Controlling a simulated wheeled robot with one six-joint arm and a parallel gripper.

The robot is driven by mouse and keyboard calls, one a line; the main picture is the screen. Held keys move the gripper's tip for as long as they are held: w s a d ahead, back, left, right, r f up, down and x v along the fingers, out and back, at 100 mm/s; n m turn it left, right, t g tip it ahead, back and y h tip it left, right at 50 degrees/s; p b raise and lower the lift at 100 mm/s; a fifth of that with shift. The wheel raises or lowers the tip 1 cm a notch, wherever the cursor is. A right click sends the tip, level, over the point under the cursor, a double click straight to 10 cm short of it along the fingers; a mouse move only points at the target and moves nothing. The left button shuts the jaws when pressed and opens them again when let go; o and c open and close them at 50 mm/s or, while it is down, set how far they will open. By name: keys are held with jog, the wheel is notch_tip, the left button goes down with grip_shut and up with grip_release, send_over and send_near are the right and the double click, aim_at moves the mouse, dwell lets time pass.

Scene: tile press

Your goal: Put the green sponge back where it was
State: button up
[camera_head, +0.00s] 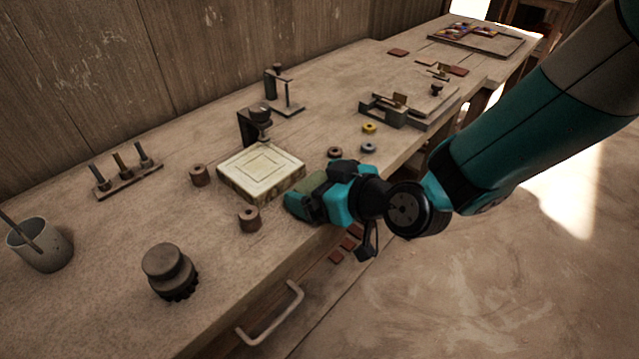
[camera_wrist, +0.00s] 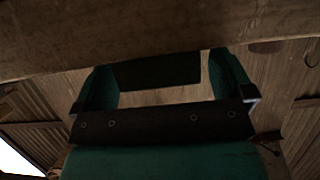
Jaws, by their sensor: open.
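The green sponge (camera_head: 312,182) is a small olive block on the bench, just right of the pale square tile plate (camera_head: 243,190) of the press. My gripper (camera_head: 318,190) is at the bench's front edge with its teal jaws open, one on each side of the sponge. The jaws hide part of the sponge. In the wrist view a dark block (camera_wrist: 155,71), apparently the sponge, lies between my two fingers. That view is dark, and I cannot tell whether either finger touches it.
Brown cylinders (camera_head: 249,219) stand near the plate, and a dark knobbed weight (camera_head: 169,272) stands at the front left. A grey cup (camera_head: 40,246) is far left. Small rings (camera_head: 369,148) and a metal jig (camera_head: 398,110) lie behind my gripper. A drawer handle (camera_head: 272,315) sticks out below the edge.

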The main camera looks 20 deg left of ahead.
jog(key=shift+r, duration=0.1)
jog(key=shift+d+r, duration=0.1)
jog(key=shift+d, duration=0.05)
jog(key=b+v, duration=0.2)
jog(key=v, duration=0.9)
jog(key=shift+d+r+b, duration=0.2)
jog(key=shift+d+b, duration=0.1)
jog(key=shift+b, duration=0.05)
jog(key=shift+s+r, duration=0.1)
jog(key=shift+s, duration=0.05)
jog(key=s+d+r+m+g+h, duration=0.2)
jog(key=s+d+m+h, duration=0.1)
jog(key=d, duration=0.6)
jog(key=s+d+r+m+g+h, duration=0.3)
jog(key=s+d+h, duration=0.2)
jog(key=d, duration=0.5)
jog(key=s, duration=0.2)
jog(key=shift+s+r, duration=0.25)
jog(key=shift+s, duration=0.15)
